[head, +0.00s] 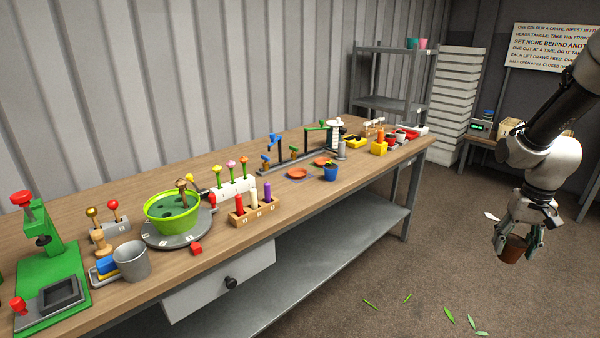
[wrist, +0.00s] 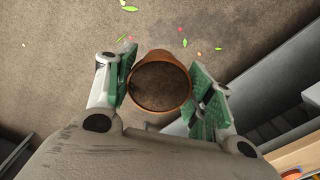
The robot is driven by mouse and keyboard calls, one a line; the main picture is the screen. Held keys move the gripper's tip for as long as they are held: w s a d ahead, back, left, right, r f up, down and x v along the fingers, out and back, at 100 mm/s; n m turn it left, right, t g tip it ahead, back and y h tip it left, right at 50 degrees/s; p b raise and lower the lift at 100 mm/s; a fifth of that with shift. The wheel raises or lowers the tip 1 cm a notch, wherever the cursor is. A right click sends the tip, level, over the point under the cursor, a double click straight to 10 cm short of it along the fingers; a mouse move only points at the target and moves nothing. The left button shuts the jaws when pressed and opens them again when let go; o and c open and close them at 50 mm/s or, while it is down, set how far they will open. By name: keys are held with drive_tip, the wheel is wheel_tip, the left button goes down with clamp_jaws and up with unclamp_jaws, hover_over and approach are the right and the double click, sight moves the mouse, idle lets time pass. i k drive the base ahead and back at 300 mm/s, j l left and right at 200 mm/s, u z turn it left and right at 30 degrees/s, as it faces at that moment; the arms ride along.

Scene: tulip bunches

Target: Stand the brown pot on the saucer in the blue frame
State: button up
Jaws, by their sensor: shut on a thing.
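The brown pot (head: 515,249) is held in my gripper (head: 517,240), off to the right of the bench and above the floor. In the wrist view the round pot (wrist: 161,82) sits between the green-padded fingers (wrist: 163,88), and I look at its open rim. Two orange-red saucers lie on the bench: a nearer one (head: 297,173) and a farther one (head: 322,161). Both look empty. The frame outlines around them are too small for me to tell which is blue.
A wooden block with coloured pegs (head: 253,209) is to the left. Open floor (head: 420,265) lies between bench and gripper.

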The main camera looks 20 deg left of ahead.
sight(298, 174)
drive_tip(key=i+z, duration=0.15)
drive_tip(key=i, duration=1.65)
drive_tip(key=i+u, duration=0.1)
drive_tip(key=u, duration=0.3)
drive_tip(key=i+u, duration=0.1)
drive_tip(key=u, duration=0.3)
drive_tip(key=i+l+u, duration=0.1)
drive_tip(key=u, duration=0.25)
drive_tip(key=i+l+u, duration=0.1)
drive_tip(key=u, duration=0.3)
